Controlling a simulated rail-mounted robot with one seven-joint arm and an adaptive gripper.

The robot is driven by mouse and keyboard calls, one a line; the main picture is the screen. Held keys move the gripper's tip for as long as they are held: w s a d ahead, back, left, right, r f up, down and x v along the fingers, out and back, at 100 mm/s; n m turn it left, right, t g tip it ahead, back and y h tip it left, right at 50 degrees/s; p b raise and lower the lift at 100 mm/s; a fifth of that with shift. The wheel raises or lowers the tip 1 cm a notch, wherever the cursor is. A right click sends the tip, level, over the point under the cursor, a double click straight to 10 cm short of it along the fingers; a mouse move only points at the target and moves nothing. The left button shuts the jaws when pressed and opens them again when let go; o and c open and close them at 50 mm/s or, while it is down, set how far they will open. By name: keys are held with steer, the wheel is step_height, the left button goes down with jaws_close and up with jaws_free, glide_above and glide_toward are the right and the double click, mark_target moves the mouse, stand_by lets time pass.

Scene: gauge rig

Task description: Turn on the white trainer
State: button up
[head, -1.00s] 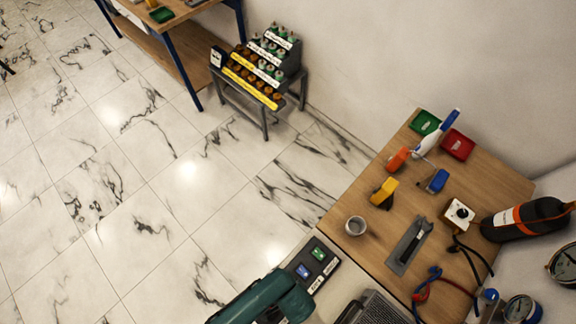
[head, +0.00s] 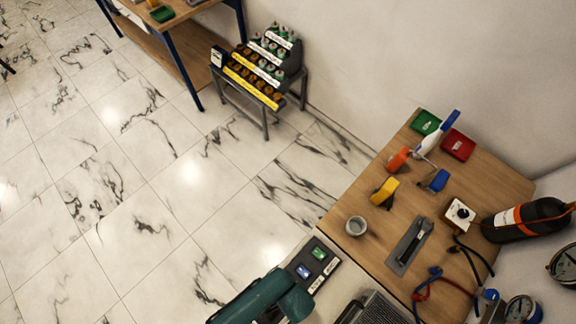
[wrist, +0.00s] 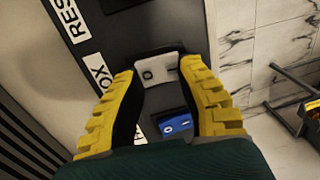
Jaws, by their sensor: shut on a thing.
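In the wrist view my gripper (wrist: 164,78) has its two yellow, ribbed fingers with dark inner pads at a white rocker switch (wrist: 159,67) marked "O". The fingertips are closed on its two sides. The switch sits in a dark panel (wrist: 112,42). A blue rocker switch (wrist: 177,126), marked "O" and "I", lies just below it between the fingers. In the head view the panel (head: 327,243) shows a green switch (head: 319,254) and a blue switch (head: 303,271). My teal arm covers the panel's lower end, so the white switch and my fingers are hidden there.
White labels (wrist: 100,73) with partly hidden lettering run along the panel. In the head view a wooden table (head: 340,218) to the right holds a grey cup (head: 355,226), a white box with a black knob (head: 459,213), a dark bottle (head: 525,220) and cables.

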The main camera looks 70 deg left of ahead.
steer(key=shift+s+a+t+h+p, duration=0.1)
steer(key=shift+s+t+h+p, duration=0.2)
steer(key=shift+h+p, duration=0.4)
steer(key=shift+a+f+t+h, duration=0.1)
steer(key=shift+f+t+h, duration=0.15)
steer(key=shift+h, duration=0.35)
steer(key=shift+o, duration=0.2)
steer(key=o, duration=1.2)
steer(key=shift+w+r, duration=0.1)
steer(key=shift+r, duration=0.1)
steer(key=r, duration=0.4)
steer(key=a+r, duration=0.1)
steer(key=r, duration=0.6)
steer(key=shift+s+a+r, duration=0.25)
steer(key=shift+r, duration=0.15)
